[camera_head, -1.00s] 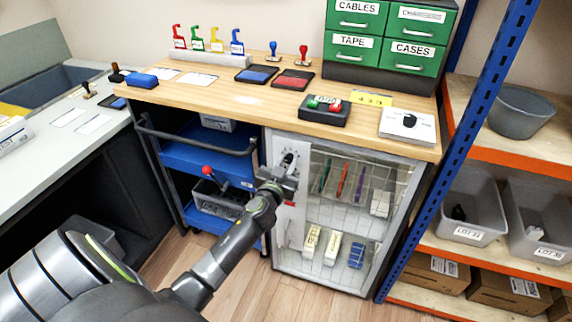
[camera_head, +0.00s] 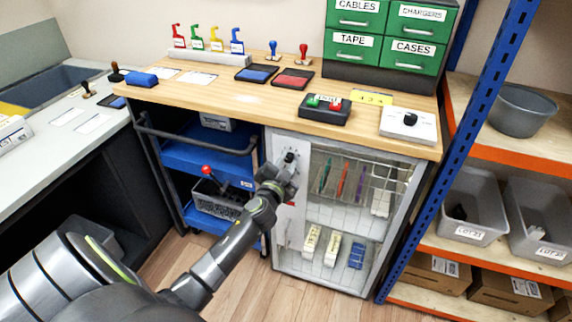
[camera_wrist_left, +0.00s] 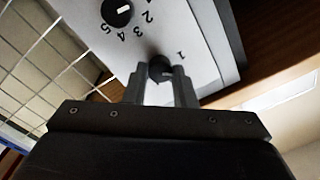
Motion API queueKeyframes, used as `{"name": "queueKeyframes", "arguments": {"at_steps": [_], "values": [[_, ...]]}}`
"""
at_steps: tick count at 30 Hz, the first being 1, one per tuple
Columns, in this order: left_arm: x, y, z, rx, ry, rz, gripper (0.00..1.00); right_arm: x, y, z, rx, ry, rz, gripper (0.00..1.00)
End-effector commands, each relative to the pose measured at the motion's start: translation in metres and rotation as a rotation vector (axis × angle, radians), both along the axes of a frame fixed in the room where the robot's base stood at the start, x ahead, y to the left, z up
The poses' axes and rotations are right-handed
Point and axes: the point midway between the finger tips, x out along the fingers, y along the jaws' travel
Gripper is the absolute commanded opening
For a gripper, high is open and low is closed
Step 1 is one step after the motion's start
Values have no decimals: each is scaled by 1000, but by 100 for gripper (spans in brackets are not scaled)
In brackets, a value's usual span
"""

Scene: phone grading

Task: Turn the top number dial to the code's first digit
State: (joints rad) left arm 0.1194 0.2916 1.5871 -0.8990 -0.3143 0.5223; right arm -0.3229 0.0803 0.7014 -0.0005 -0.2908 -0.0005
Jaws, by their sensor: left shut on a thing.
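The top number dial (camera_wrist_left: 160,68) is a small round black knob on the white panel of the glass-fronted cabinet. My left gripper (camera_wrist_left: 161,84) is shut on it, one finger on each side, and a printed 1 shows beside it. A second black dial (camera_wrist_left: 117,10) with a white pointer mark and digits 2 to 5 shows farther up in the wrist view. In the head view the top dial (camera_head: 289,157) shows just above my left gripper (camera_head: 285,170), which hides the lower panel. The yellow code card (camera_head: 371,98) lies on the counter; its digits are hard to read.
The glass door (camera_head: 345,225) is right of the panel, with pens and small boxes behind it. A blue cart (camera_head: 205,160) stands to the left. On the counter (camera_head: 230,100) are a button box (camera_head: 325,108), a white plate with a black knob (camera_head: 408,121) and stamp pads.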

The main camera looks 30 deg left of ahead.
Motion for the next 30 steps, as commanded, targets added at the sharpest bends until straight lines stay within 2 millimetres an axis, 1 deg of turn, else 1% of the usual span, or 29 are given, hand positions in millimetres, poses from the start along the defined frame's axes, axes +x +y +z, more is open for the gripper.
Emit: {"name": "queueKeyframes", "arguments": {"at_steps": [4,26,30], "values": [[0,0,-1,135,33,0,1,-1,0,0,0,-2,-1,36],[0,0,-1,810,195,-1,1,8,0,5,0,-20,4,36],[0,0,-2,940,228,-2,1,6,0,7,0,-18,4,36]]}}
